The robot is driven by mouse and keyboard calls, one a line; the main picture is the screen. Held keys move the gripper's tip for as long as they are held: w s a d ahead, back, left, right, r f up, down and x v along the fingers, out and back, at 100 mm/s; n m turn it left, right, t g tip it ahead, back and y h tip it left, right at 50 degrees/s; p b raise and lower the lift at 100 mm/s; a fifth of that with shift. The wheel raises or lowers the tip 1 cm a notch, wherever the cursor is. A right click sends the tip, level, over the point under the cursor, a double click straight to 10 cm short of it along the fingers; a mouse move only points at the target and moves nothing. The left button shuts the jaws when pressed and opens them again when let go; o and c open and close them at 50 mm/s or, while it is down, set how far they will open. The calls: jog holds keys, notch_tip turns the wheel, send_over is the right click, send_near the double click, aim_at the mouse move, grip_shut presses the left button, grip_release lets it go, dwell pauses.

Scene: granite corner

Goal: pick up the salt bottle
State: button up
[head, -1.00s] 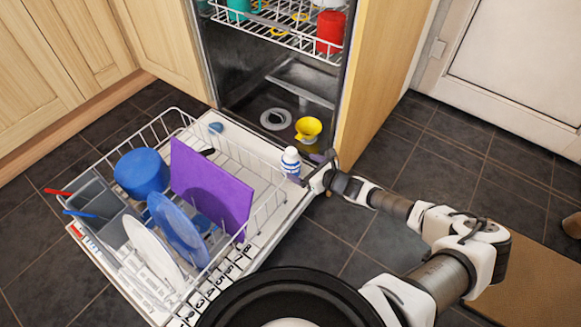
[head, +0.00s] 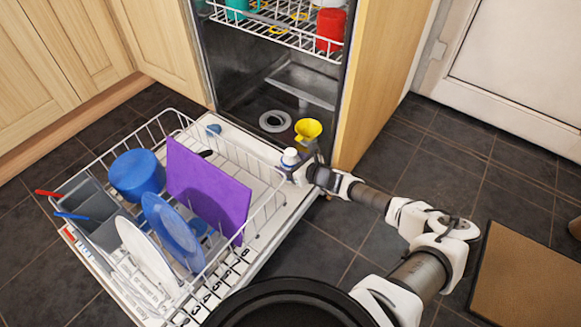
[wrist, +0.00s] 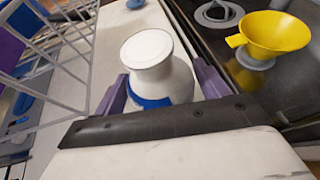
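The salt bottle (wrist: 152,62) is white with a blue band and stands upright in the wrist view. In the head view its white top (head: 290,156) shows beside the dishwasher rack, on the open door; its lower part is hidden by my gripper. My gripper (wrist: 160,88) has one purple-grey finger on each side of the bottle. The fingers are spread wide, and I cannot tell whether they touch it. In the head view my gripper (head: 300,168) is at the bottle from the right.
The open dishwasher door carries a wire rack (head: 268,208) with a purple board (head: 208,187), plates and a blue pot (head: 137,174). A yellow funnel (head: 308,130) stands just behind the bottle. The wooden door panel (head: 378,75) rises at the right.

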jog(key=c, duration=1.1)
